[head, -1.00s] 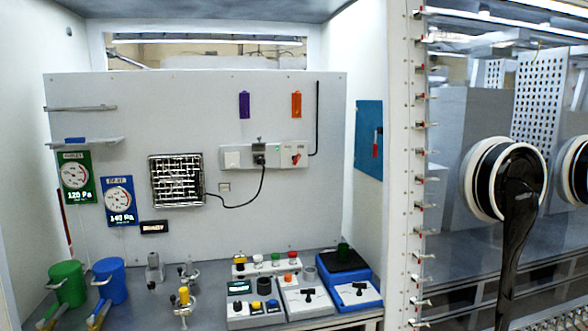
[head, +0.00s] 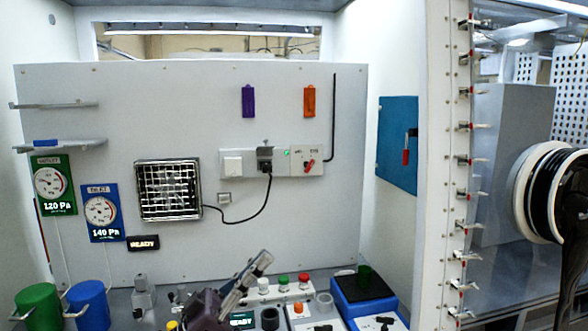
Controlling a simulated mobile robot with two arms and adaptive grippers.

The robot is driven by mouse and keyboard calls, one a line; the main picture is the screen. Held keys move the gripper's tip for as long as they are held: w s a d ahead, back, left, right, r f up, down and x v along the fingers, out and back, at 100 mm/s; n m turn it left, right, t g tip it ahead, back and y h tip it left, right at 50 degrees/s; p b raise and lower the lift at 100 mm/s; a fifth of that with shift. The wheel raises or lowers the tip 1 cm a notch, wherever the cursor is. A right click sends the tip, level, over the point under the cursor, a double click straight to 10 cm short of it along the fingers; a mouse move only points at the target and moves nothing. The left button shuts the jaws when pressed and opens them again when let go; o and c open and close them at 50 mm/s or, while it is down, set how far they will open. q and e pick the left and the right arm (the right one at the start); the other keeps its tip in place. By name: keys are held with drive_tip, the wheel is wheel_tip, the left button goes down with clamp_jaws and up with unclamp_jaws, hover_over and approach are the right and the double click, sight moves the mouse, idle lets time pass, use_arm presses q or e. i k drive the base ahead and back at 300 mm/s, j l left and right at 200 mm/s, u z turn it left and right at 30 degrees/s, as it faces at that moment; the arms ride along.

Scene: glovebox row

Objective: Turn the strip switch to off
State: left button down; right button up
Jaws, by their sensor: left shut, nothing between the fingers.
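The power strip (head: 299,172) is a pale box on the back panel. Its red switch (head: 309,167) sits at the right end under small lettering, tilted toward the upper right. A small green light (head: 287,154) is lit left of the switch. A black plug (head: 266,167) is in the strip's middle, with a cable hanging down. My left gripper (head: 264,259) reaches in from the bottom, shut and empty. In the picture it is below and left of the switch, apart from it. My right gripper is not in view.
A fan grille (head: 168,190) is left of the strip. Purple (head: 248,101) and orange (head: 309,101) tags hang above it. Colored knobs, a blue box (head: 343,290) and green (head: 37,306) and blue (head: 88,304) canisters stand below. The panel around the switch is clear.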

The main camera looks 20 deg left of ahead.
sight(311, 163)
drive_tip(key=i+j, duration=0.45)
drive_tip(key=i, duration=0.15)
drive_tip(key=i+j, duration=0.45)
drive_tip(key=i, duration=0.15)
